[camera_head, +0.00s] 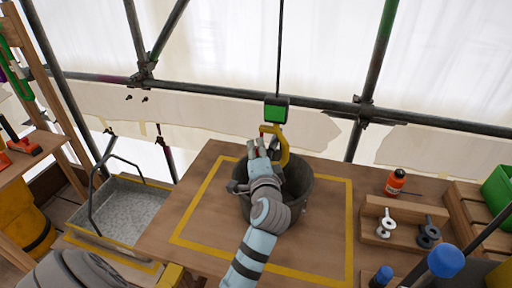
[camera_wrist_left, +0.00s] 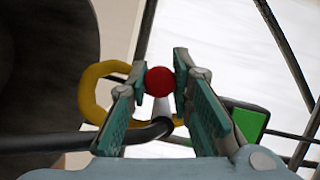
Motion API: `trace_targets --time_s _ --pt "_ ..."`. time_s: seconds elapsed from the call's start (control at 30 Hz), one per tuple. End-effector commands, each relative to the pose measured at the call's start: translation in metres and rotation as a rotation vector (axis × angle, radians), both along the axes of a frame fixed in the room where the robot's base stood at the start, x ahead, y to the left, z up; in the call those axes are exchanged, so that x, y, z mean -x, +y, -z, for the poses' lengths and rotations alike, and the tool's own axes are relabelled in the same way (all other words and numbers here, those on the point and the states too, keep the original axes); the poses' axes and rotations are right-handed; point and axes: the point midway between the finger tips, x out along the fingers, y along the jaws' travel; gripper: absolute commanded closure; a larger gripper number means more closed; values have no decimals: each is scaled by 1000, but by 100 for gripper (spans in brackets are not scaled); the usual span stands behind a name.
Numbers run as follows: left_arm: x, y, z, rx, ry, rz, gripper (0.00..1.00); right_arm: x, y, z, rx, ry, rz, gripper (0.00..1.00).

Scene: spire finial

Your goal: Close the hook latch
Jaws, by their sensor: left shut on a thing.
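The yellow hook (camera_head: 284,150) hangs below a dark block with a green face (camera_head: 275,112) on a cable, above the bucket (camera_head: 302,188). In the left wrist view the hook (camera_wrist_left: 90,88) curves left of my fingers, and a dark bar (camera_wrist_left: 60,142) runs through its lower part. A red knob (camera_wrist_left: 160,80) on a pale stem is the latch's end, as far as I can tell. My left gripper (camera_head: 257,145) is at the hook's left side. In the wrist view my left gripper (camera_wrist_left: 162,82) is shut on the red knob. My right gripper is not in view.
The bucket stands on a wooden table (camera_head: 190,205) inside a yellow outline. A grey tray (camera_head: 120,212) with a raised handle is at left. An orange bottle (camera_head: 395,182) and a wooden holder with eye fittings (camera_head: 385,222) are at right. Scaffold bars (camera_head: 215,92) cross behind the hook.

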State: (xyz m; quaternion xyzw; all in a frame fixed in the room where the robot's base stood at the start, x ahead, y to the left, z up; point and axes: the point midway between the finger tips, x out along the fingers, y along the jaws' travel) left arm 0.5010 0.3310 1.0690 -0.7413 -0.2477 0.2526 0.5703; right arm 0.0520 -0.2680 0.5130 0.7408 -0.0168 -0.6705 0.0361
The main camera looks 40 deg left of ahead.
Motion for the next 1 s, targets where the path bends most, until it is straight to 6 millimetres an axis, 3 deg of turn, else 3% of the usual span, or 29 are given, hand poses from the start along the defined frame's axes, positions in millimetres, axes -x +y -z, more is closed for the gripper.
trace_targets --time_s 0.47,0.5,0.6,0.9,1.0 --pt "0 -1 2 19 -2 0 100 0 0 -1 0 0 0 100" --pt "0 -1 2 19 -2 0 77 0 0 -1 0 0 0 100" --pt "0 -1 2 17 -2 0 61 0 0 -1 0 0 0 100" --pt "0 -1 0 16 -5 0 59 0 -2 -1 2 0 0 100" --pt "0 -1 -9 15 -8 -1 59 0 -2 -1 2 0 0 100"
